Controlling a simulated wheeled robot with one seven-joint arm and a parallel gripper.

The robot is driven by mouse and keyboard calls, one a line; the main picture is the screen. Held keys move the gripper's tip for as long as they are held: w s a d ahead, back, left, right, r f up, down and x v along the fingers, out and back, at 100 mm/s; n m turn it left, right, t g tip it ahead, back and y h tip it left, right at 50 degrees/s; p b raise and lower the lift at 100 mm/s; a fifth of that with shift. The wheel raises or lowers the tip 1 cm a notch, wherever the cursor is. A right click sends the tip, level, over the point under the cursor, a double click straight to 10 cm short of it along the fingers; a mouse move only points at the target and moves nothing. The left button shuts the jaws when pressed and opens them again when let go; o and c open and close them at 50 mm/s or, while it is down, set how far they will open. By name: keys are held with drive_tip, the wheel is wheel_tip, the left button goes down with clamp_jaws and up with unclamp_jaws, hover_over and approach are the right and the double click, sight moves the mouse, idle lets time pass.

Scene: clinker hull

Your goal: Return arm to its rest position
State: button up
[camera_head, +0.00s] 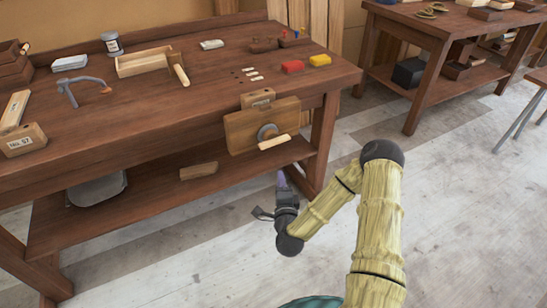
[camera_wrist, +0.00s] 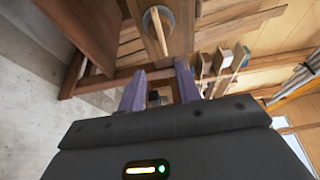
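My gripper (camera_head: 282,180) hangs low over the floor in front of the workbench (camera_head: 190,120), to the right of its lower shelf and below the vise. In the wrist view its two purple fingers (camera_wrist: 160,85) stand apart with a gap between them and nothing held, so it is open and empty. My yellow, ribbed arm is bent at a dark elbow joint and reaches down to a dark wrist. The wooden vise (camera_head: 250,128) on the bench front is above and left of the gripper. It also shows ahead in the wrist view (camera_wrist: 183,35), with its round handle hub.
A second bench (camera_head: 425,45) stands at the back right. A stool (camera_head: 525,115) is at the right edge. The pale floor (camera_head: 460,200) right of my arm is clear.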

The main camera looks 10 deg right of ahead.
drive_tip(key=s+a+r+n+g+y, duration=0.1)
drive_tip(key=s+a+n+g+y, duration=0.3)
drive_tip(key=n+g, duration=0.7)
drive_tip(key=s+d+r+n+g+h, duration=0.1)
drive_tip(key=s+d+r+n+g, duration=0.25)
drive_tip(key=s, duration=0.55)
drive_tip(key=s+d+r+n+g+h, duration=0.1)
drive_tip(key=s+d+r+n, duration=0.1)
drive_tip(key=s+r+n, duration=0.45)
wheel_tip(320, 180, up, 15)
drive_tip(key=s+m+p, duration=0.2)
drive_tip(key=p, duration=1.2)
drive_tip(key=shift+s+d, duration=0.25)
